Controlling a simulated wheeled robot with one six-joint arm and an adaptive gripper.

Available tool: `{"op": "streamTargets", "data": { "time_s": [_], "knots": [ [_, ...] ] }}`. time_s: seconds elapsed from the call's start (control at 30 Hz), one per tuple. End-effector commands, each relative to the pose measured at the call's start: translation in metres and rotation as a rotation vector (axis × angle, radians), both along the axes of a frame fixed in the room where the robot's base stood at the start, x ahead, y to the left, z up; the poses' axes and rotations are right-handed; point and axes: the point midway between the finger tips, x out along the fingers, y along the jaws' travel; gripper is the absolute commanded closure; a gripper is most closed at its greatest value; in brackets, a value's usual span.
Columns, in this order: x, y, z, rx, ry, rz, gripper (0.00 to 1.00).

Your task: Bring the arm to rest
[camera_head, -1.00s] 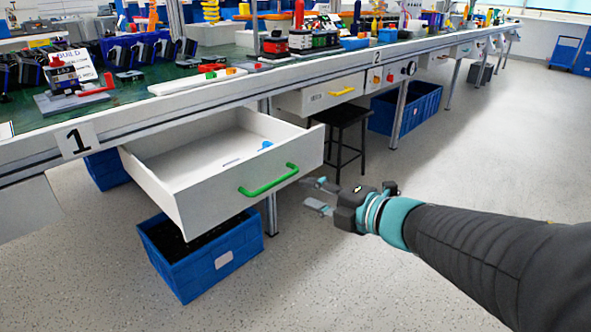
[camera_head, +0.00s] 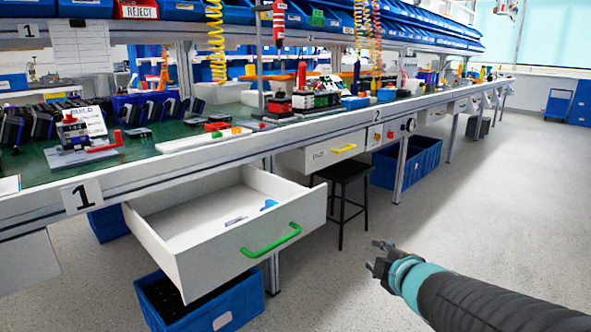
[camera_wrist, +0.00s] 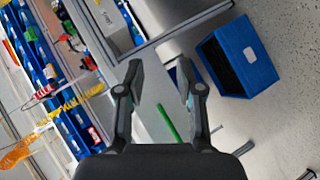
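My gripper (camera_head: 379,257) is at the lower right of the head view, over the floor and to the right of the open drawer, clear of everything. In the wrist view my gripper (camera_wrist: 160,85) has its two fingers spread apart with nothing between them. The white drawer (camera_head: 165,238) stands pulled out under the bench, with a green handle (camera_head: 271,242) on its front. Small blue and grey pieces lie inside it. The green handle also shows beyond the fingers in the wrist view (camera_wrist: 169,122).
The long workbench (camera_head: 230,140) runs across the view, with a second drawer with a yellow handle (camera_head: 344,149). A black stool (camera_head: 345,172) and blue bins (camera_head: 212,305) stand below it. The floor at right (camera_head: 480,190) is clear.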

Motion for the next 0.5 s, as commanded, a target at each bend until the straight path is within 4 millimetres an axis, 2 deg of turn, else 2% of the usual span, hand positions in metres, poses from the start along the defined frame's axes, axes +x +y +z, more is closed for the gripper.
{"op": "streamTargets", "data": {
  "time_s": [0.1,0.23,0.37,0.5],
  "knots": [
    [-0.014,-0.038,-0.003,0.111,0.088,-0.259,0.63],
    [-0.044,-0.067,-0.010,0.253,0.196,-0.525,0.63],
    [-0.085,-0.076,-0.015,0.415,0.319,-0.761,0.63],
    [-0.133,-0.064,-0.016,0.585,0.464,-0.952,0.63]
  ]
}}
